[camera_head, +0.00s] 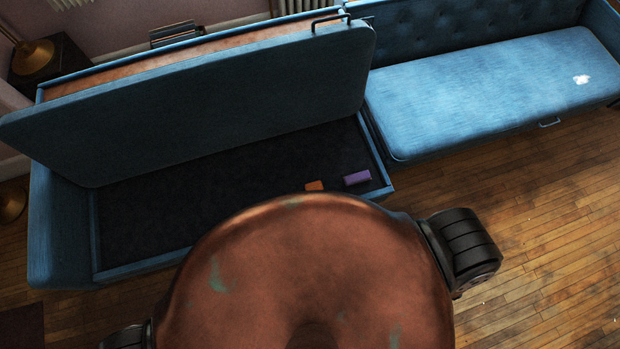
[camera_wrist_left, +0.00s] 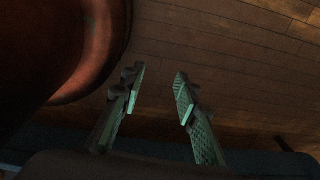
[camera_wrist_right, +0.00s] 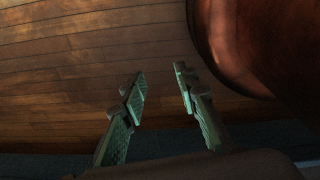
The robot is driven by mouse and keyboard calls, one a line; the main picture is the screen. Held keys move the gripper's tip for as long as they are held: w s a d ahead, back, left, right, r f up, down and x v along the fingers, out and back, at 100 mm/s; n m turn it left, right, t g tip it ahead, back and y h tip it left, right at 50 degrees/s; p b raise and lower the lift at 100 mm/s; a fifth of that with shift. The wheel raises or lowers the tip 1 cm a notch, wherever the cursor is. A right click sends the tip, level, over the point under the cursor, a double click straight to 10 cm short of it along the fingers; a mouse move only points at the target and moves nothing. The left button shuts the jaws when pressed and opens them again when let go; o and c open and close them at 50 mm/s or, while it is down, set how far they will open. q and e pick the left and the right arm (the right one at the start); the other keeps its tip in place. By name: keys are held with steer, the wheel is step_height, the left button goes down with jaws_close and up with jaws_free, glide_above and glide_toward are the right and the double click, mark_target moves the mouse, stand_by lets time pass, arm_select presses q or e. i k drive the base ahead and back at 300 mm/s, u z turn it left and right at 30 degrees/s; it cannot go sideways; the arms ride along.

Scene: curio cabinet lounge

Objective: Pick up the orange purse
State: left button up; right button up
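A small orange item (camera_head: 314,186), which looks like the orange purse, lies on the dark floor of the open sofa storage box (camera_head: 150,215). Its lower part is hidden behind my own copper-coloured body in the head view. A purple item (camera_head: 357,178) lies just to its right. My left gripper (camera_wrist_left: 160,88) is open and empty, with wooden floor behind its fingers. My right gripper (camera_wrist_right: 158,85) is also open and empty above the wooden floor. Neither gripper shows in the head view, and neither wrist view shows the purse.
The sofa's blue seat lid (camera_head: 210,105) is raised and leans back over the storage box. A blue seat (camera_head: 490,90) to the right is closed, with a small white item (camera_head: 581,79) on it. A lamp (camera_head: 33,55) stands at far left. Wooden floor (camera_head: 540,210) is clear at right.

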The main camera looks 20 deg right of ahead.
mark_target(316, 185)
steer(key=z, duration=0.35)
steer(key=k, duration=1.3)
steer(key=z, duration=2.3)
steer(key=i, duration=1.75)
steer(key=u, duration=2.1)
